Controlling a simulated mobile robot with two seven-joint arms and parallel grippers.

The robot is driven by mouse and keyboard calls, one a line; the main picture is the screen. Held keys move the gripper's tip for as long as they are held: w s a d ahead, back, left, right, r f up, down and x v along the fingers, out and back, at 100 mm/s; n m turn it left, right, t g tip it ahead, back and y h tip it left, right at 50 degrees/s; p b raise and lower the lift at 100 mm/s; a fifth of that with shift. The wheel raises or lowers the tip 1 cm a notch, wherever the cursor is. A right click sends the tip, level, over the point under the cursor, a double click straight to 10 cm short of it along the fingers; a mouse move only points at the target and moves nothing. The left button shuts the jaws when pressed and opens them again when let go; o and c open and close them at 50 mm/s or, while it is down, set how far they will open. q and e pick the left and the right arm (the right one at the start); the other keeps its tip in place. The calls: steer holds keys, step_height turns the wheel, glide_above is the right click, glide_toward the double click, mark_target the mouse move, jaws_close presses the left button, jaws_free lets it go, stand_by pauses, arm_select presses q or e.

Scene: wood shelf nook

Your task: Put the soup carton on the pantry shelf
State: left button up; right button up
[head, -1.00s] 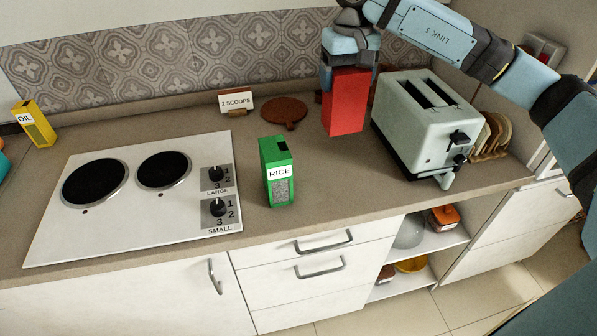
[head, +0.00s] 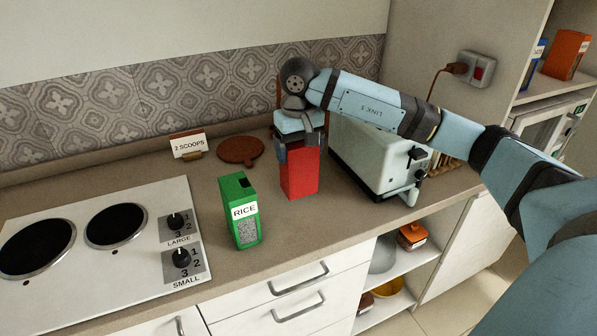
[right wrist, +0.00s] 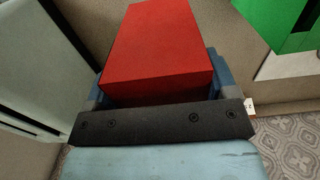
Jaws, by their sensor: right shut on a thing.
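The soup carton, a plain red box (head: 299,174), stands upright between the green rice box (head: 241,210) and the toaster. My right gripper (head: 300,145) is shut on its upper part from above, with a finger on either side. I cannot tell whether its base touches the counter. In the right wrist view the red carton (right wrist: 160,50) sits between the blue fingers. The pantry shelf (head: 555,88) is at the upper right, with an orange box (head: 566,54) and a blue-and-white box on it. My left gripper is out of view.
The pale toaster (head: 375,155) stands close to the right of the carton, partly behind my arm. A hob (head: 95,255) lies at the left. A "2 scoops" card (head: 188,146) and a brown round board (head: 241,150) are at the back. A wall socket (head: 475,70) holds a plugged cord.

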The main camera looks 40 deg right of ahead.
mark_target(299, 172)
steer(key=shift+f, duration=3.1)
steer(key=shift+f, duration=0.15)
steer(key=o, duration=1.2)
steer(key=shift+c, duration=0.2)
